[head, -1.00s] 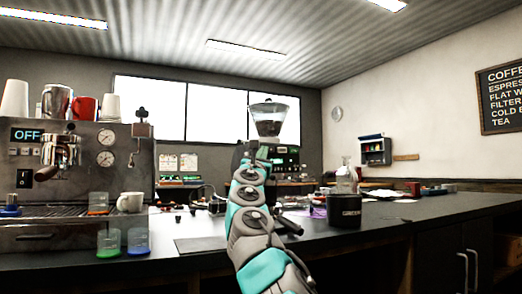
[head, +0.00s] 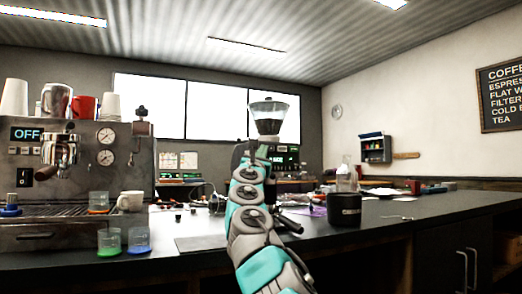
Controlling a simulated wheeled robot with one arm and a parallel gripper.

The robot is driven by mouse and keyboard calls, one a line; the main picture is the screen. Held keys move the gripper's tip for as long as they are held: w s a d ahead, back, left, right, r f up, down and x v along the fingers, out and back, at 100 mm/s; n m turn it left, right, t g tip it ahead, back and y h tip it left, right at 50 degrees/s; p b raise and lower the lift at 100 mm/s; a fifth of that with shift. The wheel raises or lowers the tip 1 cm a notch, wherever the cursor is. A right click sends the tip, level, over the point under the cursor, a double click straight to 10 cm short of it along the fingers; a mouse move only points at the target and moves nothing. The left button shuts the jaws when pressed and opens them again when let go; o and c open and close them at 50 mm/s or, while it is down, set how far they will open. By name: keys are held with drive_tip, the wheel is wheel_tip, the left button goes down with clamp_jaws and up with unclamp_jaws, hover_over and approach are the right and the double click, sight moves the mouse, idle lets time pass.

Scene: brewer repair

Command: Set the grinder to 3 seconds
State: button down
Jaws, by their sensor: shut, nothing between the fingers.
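The grinder (head: 287,155) stands at the back of the counter in the middle of the head view, with a clear hopper (head: 268,117) of dark beans on top. Its front carries a small green-lit panel; the digits are too small to read. My arm reaches from the bottom toward the grinder and hides its left and lower part. My gripper (head: 248,147) is at the arm's far end, in front of the grinder's left side. It is shut and empty. I cannot tell whether it touches the grinder.
An espresso machine (head: 75,165) showing "OFF" fills the left, with cups on top. A black container (head: 345,209) and a glass flask (head: 347,178) stand right of my arm. The right counter is mostly clear.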

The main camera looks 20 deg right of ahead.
drive_tip(key=shift+s+b, duration=0.6)
drive_tip(key=shift+s, duration=0.1)
drive_tip(key=s+b, duration=0.3)
drive_tip(key=s, duration=0.2)
idle(0.3)
drive_tip(key=shift+d, duration=0.1)
idle(0.4)
